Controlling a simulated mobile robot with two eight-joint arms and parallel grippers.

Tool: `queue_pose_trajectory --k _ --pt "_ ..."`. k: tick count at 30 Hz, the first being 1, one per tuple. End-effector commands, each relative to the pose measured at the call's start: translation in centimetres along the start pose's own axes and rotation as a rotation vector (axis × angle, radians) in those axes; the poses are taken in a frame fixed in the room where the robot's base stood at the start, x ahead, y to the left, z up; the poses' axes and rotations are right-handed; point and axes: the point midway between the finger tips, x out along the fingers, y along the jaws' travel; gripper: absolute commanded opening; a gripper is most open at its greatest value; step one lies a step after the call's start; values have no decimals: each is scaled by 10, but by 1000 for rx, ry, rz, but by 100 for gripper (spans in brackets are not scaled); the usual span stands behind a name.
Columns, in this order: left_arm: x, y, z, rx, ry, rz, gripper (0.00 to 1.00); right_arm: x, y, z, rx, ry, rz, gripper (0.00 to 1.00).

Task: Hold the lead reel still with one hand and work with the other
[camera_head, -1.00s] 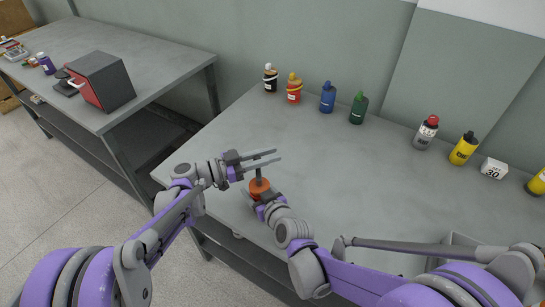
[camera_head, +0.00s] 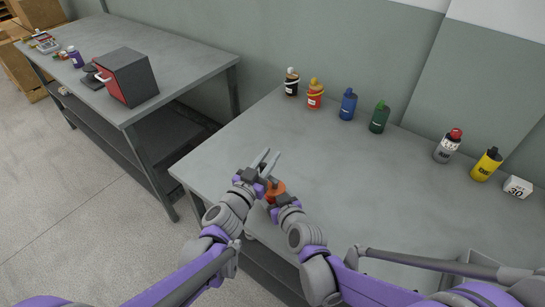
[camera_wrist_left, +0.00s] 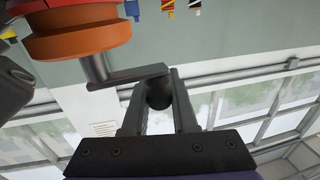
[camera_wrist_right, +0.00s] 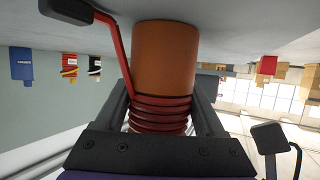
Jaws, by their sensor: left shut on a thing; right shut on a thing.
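The lead reel (camera_head: 275,188) is an orange-brown drum near the table's front left edge. In the right wrist view, red lead (camera_wrist_right: 158,115) is coiled round the drum (camera_wrist_right: 165,58), and a loose length runs up to a dark plug (camera_wrist_right: 66,11). My right gripper (camera_wrist_right: 160,104) is shut on the reel, one finger each side of the coils. The left wrist view shows the reel's orange disc (camera_wrist_left: 78,38) with a grey crank (camera_wrist_left: 128,78). My left gripper (camera_head: 268,159) is shut on the crank's dark knob (camera_wrist_left: 159,94).
Several bottles, including a blue one (camera_head: 348,105) and a yellow one (camera_head: 487,165), stand along the table's back edge with a small white block (camera_head: 517,187). The middle of the table (camera_head: 340,180) is clear. Another table (camera_head: 185,68) holds a red-fronted box (camera_head: 127,77).

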Motion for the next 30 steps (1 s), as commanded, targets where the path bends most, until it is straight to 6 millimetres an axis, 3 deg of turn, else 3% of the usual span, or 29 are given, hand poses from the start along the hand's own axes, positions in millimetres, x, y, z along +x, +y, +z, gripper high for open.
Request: queue_pose_trajectory --k 26,27,30 --pt "-5 -5 3 -2 -14 -104 0 -1 1 2 -1 -3 1 5" --pt "-5 -5 3 -2 -14 -104 31 -1 1 1 -1 -2 1 5" --pt "-5 -4 3 -2 -13 -103 49 0 1 1 -1 -2 1 5"
